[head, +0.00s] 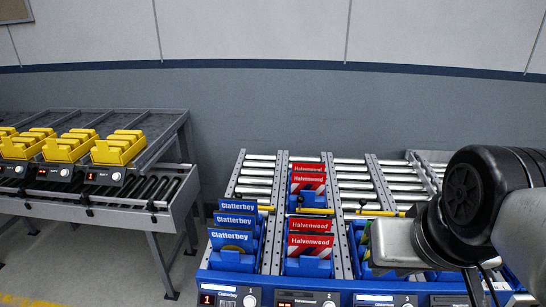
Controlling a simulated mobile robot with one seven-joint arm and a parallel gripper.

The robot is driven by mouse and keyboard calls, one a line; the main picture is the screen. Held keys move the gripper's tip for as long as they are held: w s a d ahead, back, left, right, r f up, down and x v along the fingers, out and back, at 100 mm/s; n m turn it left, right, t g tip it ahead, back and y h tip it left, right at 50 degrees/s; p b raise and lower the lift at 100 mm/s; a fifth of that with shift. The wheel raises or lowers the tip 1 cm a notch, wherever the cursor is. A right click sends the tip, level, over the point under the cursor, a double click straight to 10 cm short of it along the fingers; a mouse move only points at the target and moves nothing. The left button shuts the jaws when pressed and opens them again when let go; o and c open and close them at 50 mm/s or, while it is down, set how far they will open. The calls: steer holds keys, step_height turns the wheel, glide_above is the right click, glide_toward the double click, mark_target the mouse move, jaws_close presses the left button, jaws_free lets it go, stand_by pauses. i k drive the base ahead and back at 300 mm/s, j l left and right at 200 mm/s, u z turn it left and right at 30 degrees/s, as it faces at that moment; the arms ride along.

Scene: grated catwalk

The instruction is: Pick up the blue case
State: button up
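Blue cases labelled "Clatterbey" stand one behind another in the left lane of the roller rack. The front blue case (232,243) is nearest the lane's front end, with more blue cases (237,207) close behind it. My arm comes in from the right edge, and its grey end (396,248) hangs over the right lanes, apart from the blue cases and to their right. The fingers of my gripper cannot be made out, so I cannot tell whether they are open or shut. My arm hides much of the right lanes.
Red "Halvenwood" cases (310,246) stand in the lane right of the blue ones, with others (308,178) farther back. A metal divider (275,235) runs between these lanes. A blue front rail (345,285) carries small displays. Another rack at left holds yellow bins (118,148).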

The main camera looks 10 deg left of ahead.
mark_target(223, 238)
steer(key=j, duration=0.55)
steer(key=i+j, duration=0.1)
steer(key=j, duration=0.5)
steer(key=i+j, duration=0.15)
steer(key=j, duration=0.25)
steer(key=i+j, duration=0.1)
steer(key=j, duration=0.35)
steer(key=i+j, duration=0.15)
steer(key=j, duration=0.25)
